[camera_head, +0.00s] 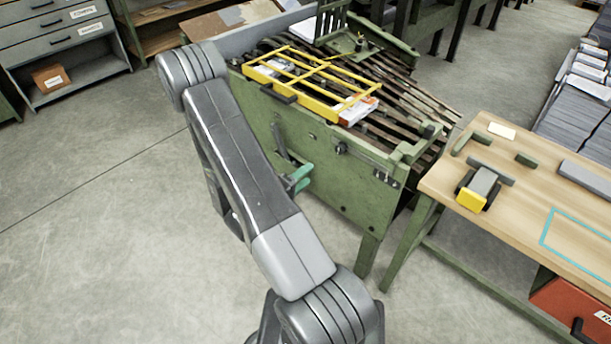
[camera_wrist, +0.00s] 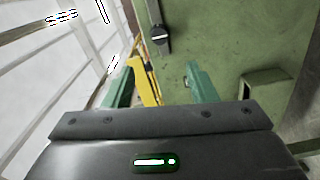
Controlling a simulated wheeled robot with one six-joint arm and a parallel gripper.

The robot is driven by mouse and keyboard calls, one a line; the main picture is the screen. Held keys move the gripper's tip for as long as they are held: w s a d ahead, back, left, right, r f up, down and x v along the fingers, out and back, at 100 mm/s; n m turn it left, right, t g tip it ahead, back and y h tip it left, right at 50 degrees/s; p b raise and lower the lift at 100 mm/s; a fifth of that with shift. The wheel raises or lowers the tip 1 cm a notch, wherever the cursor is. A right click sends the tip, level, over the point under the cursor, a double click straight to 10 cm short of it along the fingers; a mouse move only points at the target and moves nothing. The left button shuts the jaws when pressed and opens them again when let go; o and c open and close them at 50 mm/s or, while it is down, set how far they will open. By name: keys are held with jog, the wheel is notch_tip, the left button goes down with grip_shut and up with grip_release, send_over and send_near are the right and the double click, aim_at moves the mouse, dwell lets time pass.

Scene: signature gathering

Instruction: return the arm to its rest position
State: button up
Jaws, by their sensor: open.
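My grey arm (camera_head: 240,165) reaches up from the bottom of the head view and bends at the upper left. My gripper (camera_head: 299,178) shows only as teal fingers past the arm's edge, in front of the side panel of the green machine (camera_head: 340,190). In the wrist view my gripper (camera_wrist: 160,82) has its two teal fingers spread apart. No held object shows between them. A yellow bar (camera_wrist: 147,82) appears beside the left finger; I cannot tell its distance. The wrist view also shows a green panel (camera_wrist: 225,45) with a dark knob.
A yellow frame (camera_head: 300,80) lies on the slatted top of the machine. A wooden table (camera_head: 520,200) with a yellow-ended tool (camera_head: 474,194) stands at the right. A drawer cabinet (camera_head: 60,40) is at the upper left. Open floor (camera_head: 100,220) lies left of my arm.

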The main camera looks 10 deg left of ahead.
aim_at(338, 150)
jog(key=x, duration=1.4)
